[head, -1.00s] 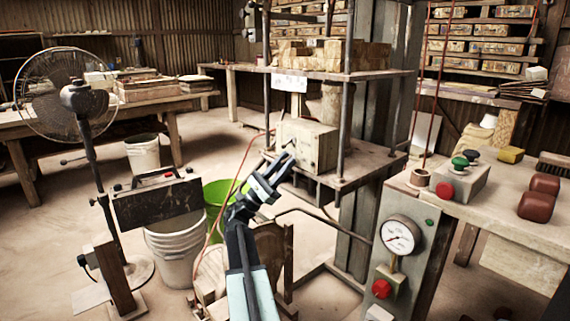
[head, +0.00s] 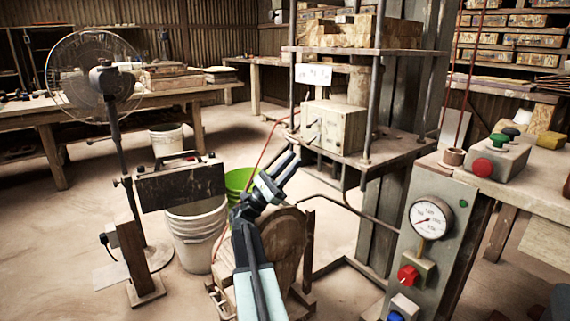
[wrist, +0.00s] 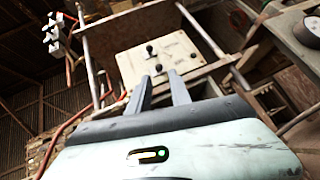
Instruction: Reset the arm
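My gripper (head: 291,155) is raised in front of the press, just left of and below the pale box (head: 333,127) on its lower shelf. In the wrist view, the two dark fingers of my gripper (wrist: 160,82) stand apart with nothing between them. The box's pale face (wrist: 165,58), with small dark knobs, shows beyond the fingertips. No contact between fingers and box can be made out.
The press's control column with its gauge (head: 432,218) and red knob (head: 408,275) stands at right. A button box (head: 497,163) sits on the right bench. White buckets (head: 197,235), a green bucket (head: 240,182) and a fan (head: 93,80) stand at left. Open floor lies beyond.

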